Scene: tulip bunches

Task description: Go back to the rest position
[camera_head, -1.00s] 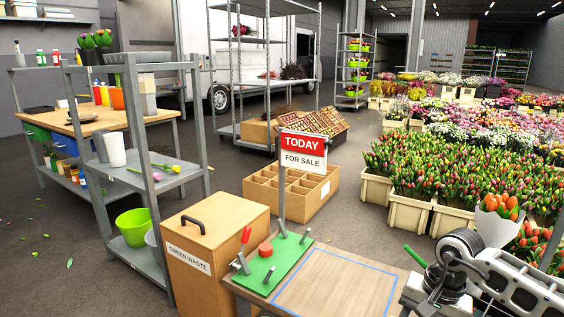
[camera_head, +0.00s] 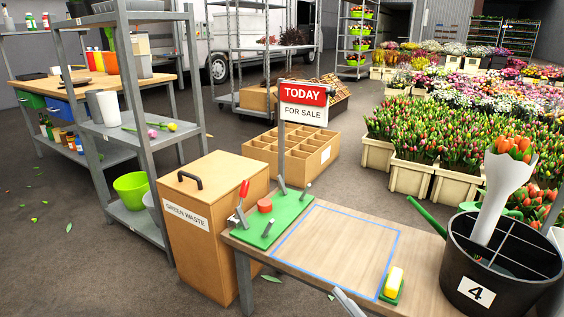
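A black bucket (camera_head: 500,277) labelled 4 stands at the right end of the wooden worktable (camera_head: 420,262). A tulip bunch in a white wrap (camera_head: 505,200) stands in it, tilted a little, with orange-red blooms (camera_head: 516,148) at the top. No gripper touches the bunch or the bucket. Neither of my grippers can be made out in view. A small grey part pokes in at the bottom edge, and I cannot tell what it is.
The blue-outlined area (camera_head: 335,250) on the worktable is empty. A green board with tools (camera_head: 273,220) lies left of it, a yellow block on a green base (camera_head: 392,283) at its right corner. A green waste box (camera_head: 212,225) and a sale sign (camera_head: 302,104) stand nearby.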

